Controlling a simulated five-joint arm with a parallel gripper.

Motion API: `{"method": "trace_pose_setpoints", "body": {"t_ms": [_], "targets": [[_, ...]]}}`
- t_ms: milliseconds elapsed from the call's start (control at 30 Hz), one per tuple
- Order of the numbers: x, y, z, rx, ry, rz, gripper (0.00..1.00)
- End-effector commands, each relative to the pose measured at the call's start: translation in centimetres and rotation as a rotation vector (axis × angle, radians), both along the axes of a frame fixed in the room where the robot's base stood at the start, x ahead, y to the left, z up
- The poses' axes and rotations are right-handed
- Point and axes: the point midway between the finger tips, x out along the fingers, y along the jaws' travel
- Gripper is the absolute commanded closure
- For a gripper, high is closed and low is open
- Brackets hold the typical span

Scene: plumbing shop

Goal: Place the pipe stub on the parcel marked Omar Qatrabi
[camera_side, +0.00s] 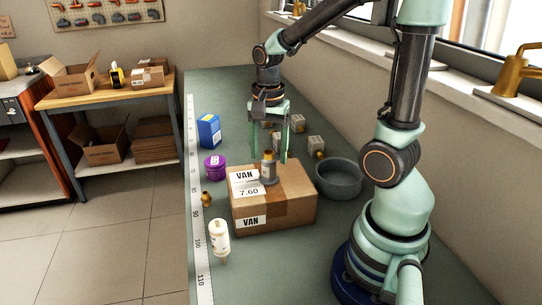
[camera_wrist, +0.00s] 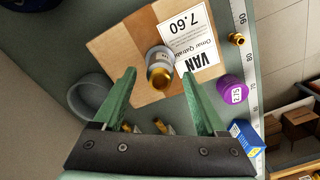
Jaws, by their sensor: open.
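The pipe stub (camera_side: 269,170), a grey cylinder with a brass-coloured end, stands upright on top of the cardboard parcel (camera_side: 290,209). The parcel's label reads VAN and 7.60, and in the wrist view (camera_wrist: 131,53) the name Omar Qatrabi shows on it. The stub also shows in the wrist view (camera_wrist: 160,66), beside the label, brass end toward the camera. My gripper (camera_side: 267,154) is open, pointing down over the parcel. In the wrist view its fingertips (camera_wrist: 158,74) lie on either side of the stub with gaps; I see no contact.
A grey bowl (camera_side: 339,177) stands right of the parcel. A blue box (camera_side: 209,131) and several small grey blocks with brass parts (camera_side: 316,145) stand behind.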

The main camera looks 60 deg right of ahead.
Motion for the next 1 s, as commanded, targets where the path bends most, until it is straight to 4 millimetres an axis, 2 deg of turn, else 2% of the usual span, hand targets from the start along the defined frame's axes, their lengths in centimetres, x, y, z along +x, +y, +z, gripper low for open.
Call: {"method": "trace_pose_setpoints", "body": {"t_ms": [100,300,567,667,900,1000], "targets": [[0.1,0.0,2.7,-0.002,-0.008,0.0,0.26],[0.1,0.0,6.1,-0.001,-0.004,0.0,0.26],[-0.1,0.4,8.0,-0.006,-0.021,0.053,0.26],[-0.2,1.6,8.4,-0.027,-0.078,0.218,0.26],[-0.7,5.7,9.1,-0.169,-0.288,0.867,0.26],[-1.0,7.1,9.2,-0.24,-0.353,1.089,0.26]]}}
